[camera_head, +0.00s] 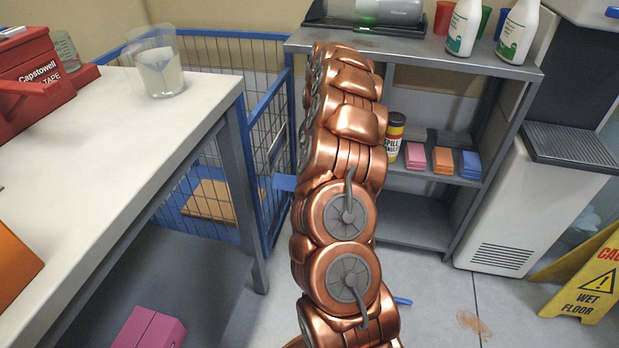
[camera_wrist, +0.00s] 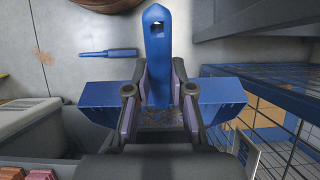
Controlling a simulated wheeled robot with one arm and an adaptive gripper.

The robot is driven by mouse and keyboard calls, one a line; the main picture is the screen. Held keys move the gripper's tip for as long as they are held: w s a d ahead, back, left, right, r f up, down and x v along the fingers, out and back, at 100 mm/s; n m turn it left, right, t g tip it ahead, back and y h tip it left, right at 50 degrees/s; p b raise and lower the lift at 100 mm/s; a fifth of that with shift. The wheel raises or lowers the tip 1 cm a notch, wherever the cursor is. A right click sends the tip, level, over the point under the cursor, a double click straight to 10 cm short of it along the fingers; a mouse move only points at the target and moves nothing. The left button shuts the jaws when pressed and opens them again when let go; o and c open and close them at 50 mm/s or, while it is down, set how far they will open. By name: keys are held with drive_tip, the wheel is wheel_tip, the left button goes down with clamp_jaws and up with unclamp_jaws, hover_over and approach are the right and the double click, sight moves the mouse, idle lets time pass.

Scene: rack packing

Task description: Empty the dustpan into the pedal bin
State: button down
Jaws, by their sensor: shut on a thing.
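My gripper (camera_wrist: 160,110) is shut on the upright handle of the blue dustpan (camera_wrist: 100,95) in the wrist view. The pan spreads out on both sides of the fingers. A speckled brown patch (camera_wrist: 160,118) shows between the fingers; I cannot tell if it is debris in the pan or something beyond it. In the head view my copper arm hides the gripper and most of the dustpan; a small blue edge of it (camera_head: 285,182) shows left of the arm. I cannot make out a pedal bin in either view.
A blue wire cage (camera_head: 235,38) stands left of my arm, beside the white table (camera_head: 100,130). A grey shelf unit (camera_head: 430,48) is behind, and a white dispenser (camera_head: 510,215) and yellow wet-floor sign (camera_head: 595,280) are right. A blue brush (camera_wrist: 108,53) lies on the floor.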

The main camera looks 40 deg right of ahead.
drive_tip(key=shift+w+d+r+y+p, duration=0.4)
drive_tip(key=shift+d+r+p, duration=0.25)
drive_tip(key=shift+p, duration=0.3)
wheel_tip(320, 180, up, 3)
drive_tip(key=shift+r+p, duration=0.1)
drive_tip(key=shift+p, duration=0.95)
wheel_tip(320, 180, down, 3)
drive_tip(key=shift+a+r+g, duration=0.1)
drive_tip(key=shift+g, duration=0.2)
wheel_tip(320, 180, up, 3)
drive_tip(key=shift+f+p, duration=0.2)
drive_tip(key=shift+p, duration=0.95)
wheel_tip(320, 180, down, 3)
drive_tip(key=shift+r, duration=0.1)
wheel_tip(320, 180, up, 3)
drive_tip(key=shift+f+p, duration=0.1)
drive_tip(key=shift+p, duration=0.9)
wheel_tip(320, 180, down, 3)
drive_tip(key=shift+f, duration=0.1)
